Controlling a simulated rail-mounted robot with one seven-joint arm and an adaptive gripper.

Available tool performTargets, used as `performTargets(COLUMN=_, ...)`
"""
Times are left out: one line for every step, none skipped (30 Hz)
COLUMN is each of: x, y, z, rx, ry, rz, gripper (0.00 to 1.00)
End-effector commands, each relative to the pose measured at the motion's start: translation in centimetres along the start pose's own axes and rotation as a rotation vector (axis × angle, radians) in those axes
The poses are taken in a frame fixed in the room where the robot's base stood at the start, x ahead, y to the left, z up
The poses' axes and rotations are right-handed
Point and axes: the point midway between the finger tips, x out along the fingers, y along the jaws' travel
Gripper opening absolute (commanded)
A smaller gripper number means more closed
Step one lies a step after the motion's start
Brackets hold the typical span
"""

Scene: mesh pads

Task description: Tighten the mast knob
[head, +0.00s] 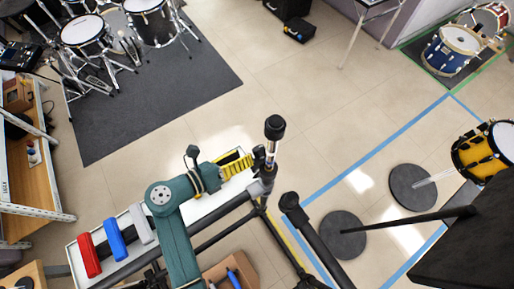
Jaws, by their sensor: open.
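A dark upright mast (271,154) with a thick black cylindrical top stands in the middle of the head view. Dark fittings gather around its lower part, where it meets a dark rail. The mast knob is too small to tell apart from these fittings. My teal arm reaches up from the bottom edge and bends right toward the mast. My gripper (260,159) is small and dark at the arm's end, close beside the mast on its left. It is open. I cannot tell whether its fingers touch the mast or surround any part of it.
Red (88,256), blue (115,239) and white (141,223) blocks lie left of my arm. A black-capped pole (294,208) stands right of the mast. A box (213,272) is below. Drums (84,32) stand on a dark mat; open floor lies behind.

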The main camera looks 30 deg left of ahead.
Motion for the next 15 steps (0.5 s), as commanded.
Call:
performTargets(x=1.4, y=0.0, z=-0.1, rx=0.003, ry=0.004, rz=-0.004, gripper=0.55)
performTargets(x=2.1, y=0.0, z=-0.1, rx=0.003, ry=0.003, rz=-0.004, gripper=0.55)
performTargets(x=2.9, y=0.0, z=-0.1, rx=0.002, ry=0.003, rz=-0.003, gripper=0.55)
performTargets(x=3.5, y=0.0, z=-0.1, rx=0.002, ry=0.003, rz=-0.003, gripper=0.55)
performTargets(x=4.0, y=0.0, z=-0.1, rx=0.003, ry=0.003, rz=-0.003, gripper=0.55)
performTargets(x=4.6, y=0.0, z=-0.1, rx=0.003, ry=0.002, rz=-0.002, gripper=0.55)
performTargets(x=5.0, y=0.0, z=-0.1, rx=0.003, ry=0.002, rz=-0.002, gripper=0.55)
performTargets(x=5.3, y=0.0, z=0.0, rx=0.003, ry=0.001, rz=-0.002, gripper=0.55)
performTargets(x=5.6, y=0.0, z=0.0, rx=0.002, ry=0.001, rz=-0.001, gripper=0.55)
performTargets(x=5.8, y=0.0, z=0.0, rx=0.002, ry=0.001, rz=-0.001, gripper=0.55)
performTargets(x=5.9, y=0.0, z=0.0, rx=0.001, ry=0.001, rz=-0.001, gripper=0.55)
performTargets(x=6.0, y=0.0, z=0.0, rx=0.001, ry=0.000, rz=0.000, gripper=0.55)
performTargets(x=6.0, y=0.0, z=0.0, rx=0.001, ry=0.000, rz=0.000, gripper=0.55)
performTargets(x=6.0, y=0.0, z=0.0, rx=0.001, ry=0.000, rz=0.000, gripper=0.55)
performTargets(x=6.0, y=0.0, z=0.0, rx=0.001, ry=0.000, rz=0.001, gripper=0.55)
